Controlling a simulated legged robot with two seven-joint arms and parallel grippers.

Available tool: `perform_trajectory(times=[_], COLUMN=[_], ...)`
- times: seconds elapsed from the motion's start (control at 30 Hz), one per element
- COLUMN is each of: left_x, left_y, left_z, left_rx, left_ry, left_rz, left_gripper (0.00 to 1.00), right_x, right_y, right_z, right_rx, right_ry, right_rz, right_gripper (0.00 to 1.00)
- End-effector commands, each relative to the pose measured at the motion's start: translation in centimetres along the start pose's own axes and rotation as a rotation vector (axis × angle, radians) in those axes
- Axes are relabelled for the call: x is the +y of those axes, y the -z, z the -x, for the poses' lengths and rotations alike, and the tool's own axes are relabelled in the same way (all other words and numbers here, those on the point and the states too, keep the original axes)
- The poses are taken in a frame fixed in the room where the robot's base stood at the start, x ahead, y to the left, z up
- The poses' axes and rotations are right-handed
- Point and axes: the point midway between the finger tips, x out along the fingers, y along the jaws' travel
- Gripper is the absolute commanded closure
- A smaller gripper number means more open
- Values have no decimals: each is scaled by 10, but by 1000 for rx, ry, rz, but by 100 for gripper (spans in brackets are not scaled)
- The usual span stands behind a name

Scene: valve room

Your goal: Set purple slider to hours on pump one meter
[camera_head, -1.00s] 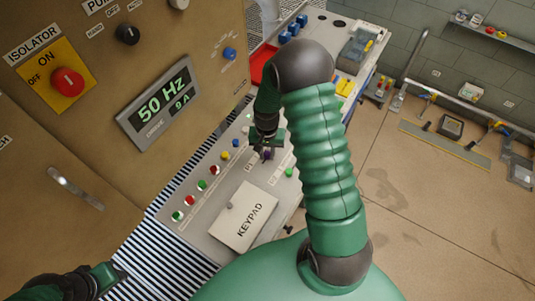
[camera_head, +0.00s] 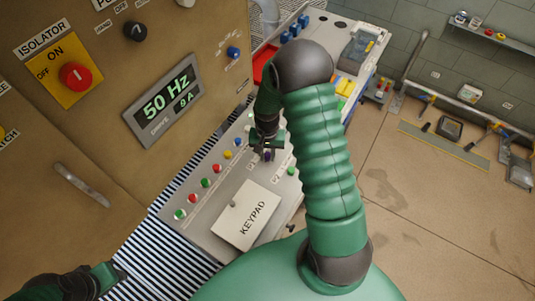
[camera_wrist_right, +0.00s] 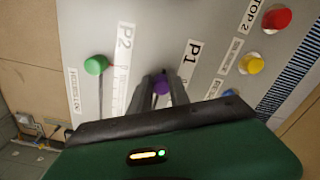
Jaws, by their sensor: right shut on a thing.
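The purple slider knob (camera_wrist_right: 161,84) sits on the grey console panel beside the P1 label (camera_wrist_right: 190,62) in the right wrist view. My right gripper (camera_wrist_right: 159,90) has its two dark fingers on either side of the knob, shut on it. In the head view my right gripper (camera_head: 268,150) is low over the console, with a little purple (camera_head: 268,157) showing under it. The slot and most scale text are too small or hidden to read. My left gripper (camera_head: 112,276) is at the lower left, away from the console; its fingers are unclear.
A green slider knob (camera_wrist_right: 96,65) stands beside the P2 label (camera_wrist_right: 121,62). A yellow button (camera_wrist_right: 251,65) and a red button (camera_wrist_right: 277,17) are to the right. The keypad cover (camera_head: 246,214) lies nearer on the console. The display (camera_head: 163,101) reads 50 Hz.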

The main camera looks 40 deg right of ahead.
Motion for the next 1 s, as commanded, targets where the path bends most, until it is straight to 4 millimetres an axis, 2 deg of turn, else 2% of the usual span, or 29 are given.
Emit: perform_trajectory(times=[0.17, 0.4, 0.53, 0.9, 0.93, 1.0], left_x=[0, 0, 0, 0, 0, 0], left_y=[0, -2, -2, -2, -2, -2], left_z=[-2, -8, -10, -10, -10, -10], left_rx=[0, 0, 0, 0, 0, 0], left_ry=[0, 0, 0, 0, 0, 0], left_rz=[0, 0, 0, 0, 0, 0], left_gripper=[64, 64, 64, 64, 64, 64], right_x=[-2, 21, 30, 33, 33, 33], right_y=[7, 54, 72, 76, 76, 76], right_z=[-2, -3, -2, -1, -1, -1], right_rx=[5, 10, 9, 5, 4, 4], right_ry=[8, 8, 9, 8, 8, 8], right_rz=[4, 2, 4, 6, 6, 5], right_gripper=[100, 100, 100, 100, 74, 64])
